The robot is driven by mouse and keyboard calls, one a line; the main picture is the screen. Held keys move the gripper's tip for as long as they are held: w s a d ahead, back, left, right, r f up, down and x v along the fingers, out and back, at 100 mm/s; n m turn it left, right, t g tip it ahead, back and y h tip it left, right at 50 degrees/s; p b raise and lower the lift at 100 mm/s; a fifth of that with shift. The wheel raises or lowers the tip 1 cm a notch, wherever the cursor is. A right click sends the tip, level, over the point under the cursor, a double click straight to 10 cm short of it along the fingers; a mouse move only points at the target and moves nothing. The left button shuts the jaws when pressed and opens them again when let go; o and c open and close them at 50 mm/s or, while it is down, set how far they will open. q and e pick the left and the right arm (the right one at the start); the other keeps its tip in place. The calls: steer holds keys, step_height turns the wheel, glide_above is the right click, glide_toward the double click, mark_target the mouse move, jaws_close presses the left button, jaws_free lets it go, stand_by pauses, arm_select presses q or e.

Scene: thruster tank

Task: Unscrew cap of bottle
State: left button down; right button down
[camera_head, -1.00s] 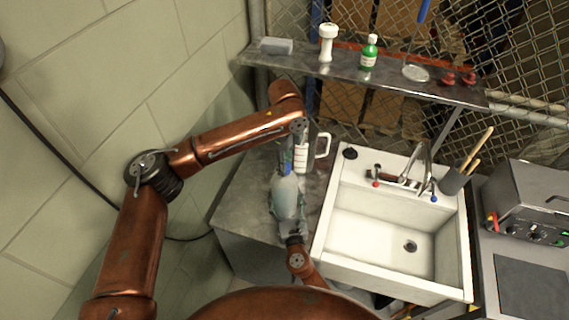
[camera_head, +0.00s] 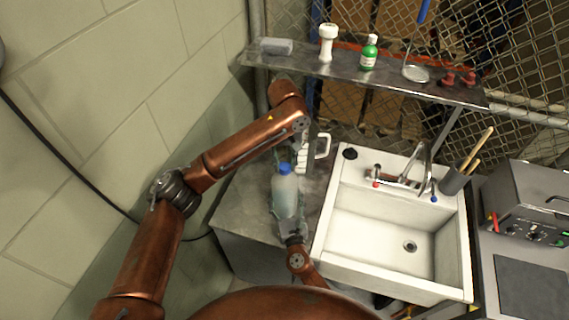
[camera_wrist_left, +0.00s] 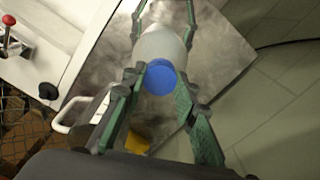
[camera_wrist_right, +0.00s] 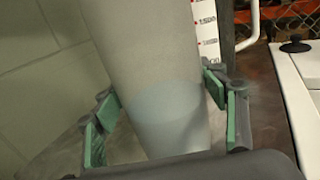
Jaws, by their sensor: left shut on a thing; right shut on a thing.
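The bottle (camera_head: 286,192) is pale and translucent, with a blue cap (camera_head: 285,168) at its top. It stands over the metal counter left of the sink. My right gripper (camera_head: 290,222) is shut on the bottle's body from the near side; the right wrist view shows its green pads on both sides of the bottle (camera_wrist_right: 160,70). My left gripper (camera_wrist_left: 160,78) reaches in from above and behind, its fingertips either side of the cap (camera_wrist_left: 161,77), shut on it. The cap sits against the bottle top. Whether its thread is loose cannot be told.
A jug with a white handle (camera_head: 323,146) stands close behind the bottle. The white sink (camera_head: 330,255) lies to the right. A shelf (camera_head: 390,85) above holds a green bottle (camera_head: 369,54), a white container (camera_head: 327,43) and other items.

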mark_target(285, 166)
arm_select(q)
steer(key=n, duration=0.9)
steer(key=shift+w, duration=0.1)
steer(key=shift+r, duration=0.2)
steer(key=shift+r, duration=0.95)
steer(key=shift+r, duration=2)
arm_select(e)
steer(key=shift+c, duration=1.9)
jaws_free()
steer(key=shift+s, duration=0.1)
